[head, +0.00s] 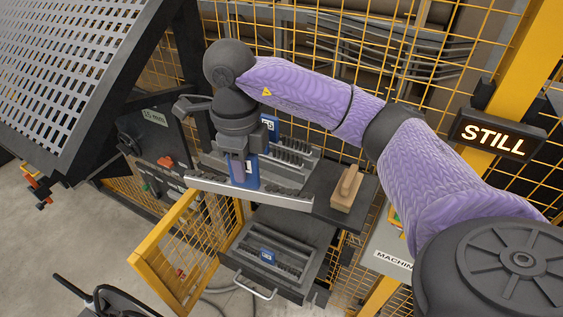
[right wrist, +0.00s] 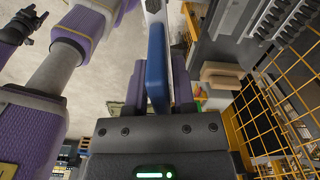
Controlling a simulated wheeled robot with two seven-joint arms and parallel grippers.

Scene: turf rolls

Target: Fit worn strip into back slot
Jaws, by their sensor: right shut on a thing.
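My right gripper (head: 242,170) is shut on the blue grip of a long grey strip (head: 285,198). The strip lies crosswise in front of the upper toothed rack (head: 293,158) and hides part of it; it looks apart from the rack. In the right wrist view the blue grip (right wrist: 157,68) stands between the purple fingers. A blue tag (head: 270,127) shows at the back of the upper rack. A lower toothed rack (head: 290,268) with another blue tag sits below. Which slot is empty I cannot tell. My left gripper (right wrist: 22,25) shows dark and small; its jaws are unclear.
A wooden block with a handle (head: 346,190) stands on the dark shelf right of the upper rack. An open yellow mesh gate (head: 165,262) stands at the left. Yellow mesh fencing closes the back. A sign (head: 497,135) reads STILL.

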